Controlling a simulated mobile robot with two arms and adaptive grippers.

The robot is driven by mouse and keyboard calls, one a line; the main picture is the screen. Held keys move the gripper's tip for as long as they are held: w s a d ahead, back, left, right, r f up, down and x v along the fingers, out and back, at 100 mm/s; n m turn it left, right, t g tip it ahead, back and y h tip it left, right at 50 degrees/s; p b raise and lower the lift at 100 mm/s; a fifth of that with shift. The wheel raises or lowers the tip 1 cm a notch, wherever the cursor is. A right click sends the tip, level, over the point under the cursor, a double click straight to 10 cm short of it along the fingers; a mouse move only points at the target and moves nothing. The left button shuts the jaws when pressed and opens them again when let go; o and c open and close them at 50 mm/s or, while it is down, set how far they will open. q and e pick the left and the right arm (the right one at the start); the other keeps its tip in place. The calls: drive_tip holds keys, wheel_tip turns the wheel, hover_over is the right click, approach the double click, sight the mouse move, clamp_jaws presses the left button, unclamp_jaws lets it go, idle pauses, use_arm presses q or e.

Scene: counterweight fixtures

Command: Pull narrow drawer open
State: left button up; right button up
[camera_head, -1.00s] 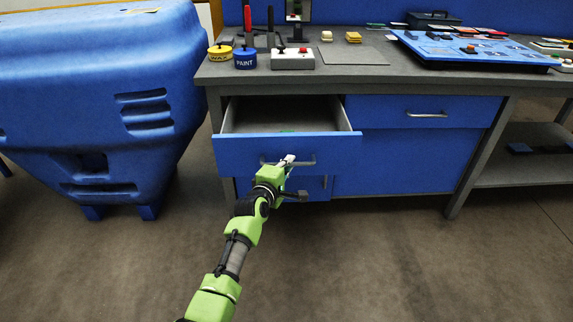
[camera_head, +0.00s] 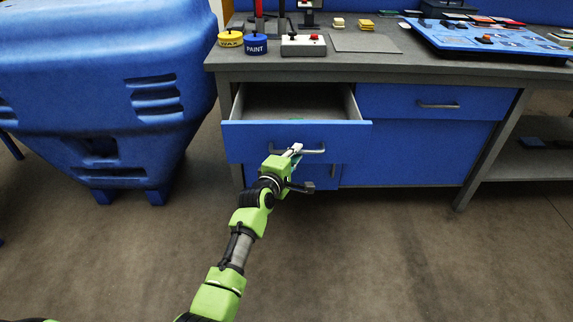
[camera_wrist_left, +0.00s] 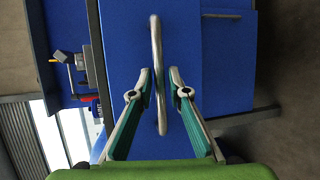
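The narrow blue drawer (camera_head: 245,141) at the left of the bench is pulled out, and its grey inside shows. Its curved metal handle (camera_head: 313,151) is on the front face. My left gripper (camera_head: 294,150) is at this handle. In the left wrist view, the handle (camera_wrist_left: 156,38) passes between the two fingers of my left gripper (camera_wrist_left: 160,71). The fingers are apart, with a visible gap on each side of the bar. My right gripper is not in view.
A wider closed blue drawer (camera_head: 400,103) is on the right. Yellow and blue tins (camera_head: 256,45) and a switch box (camera_head: 303,46) stand on the grey benchtop (camera_head: 340,68). A large blue container (camera_head: 80,90) stands at the left. The floor in front is clear.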

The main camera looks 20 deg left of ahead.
use_arm(q)
drive_tip(key=v, duration=1)
drive_tip(key=shift+s, duration=0.2)
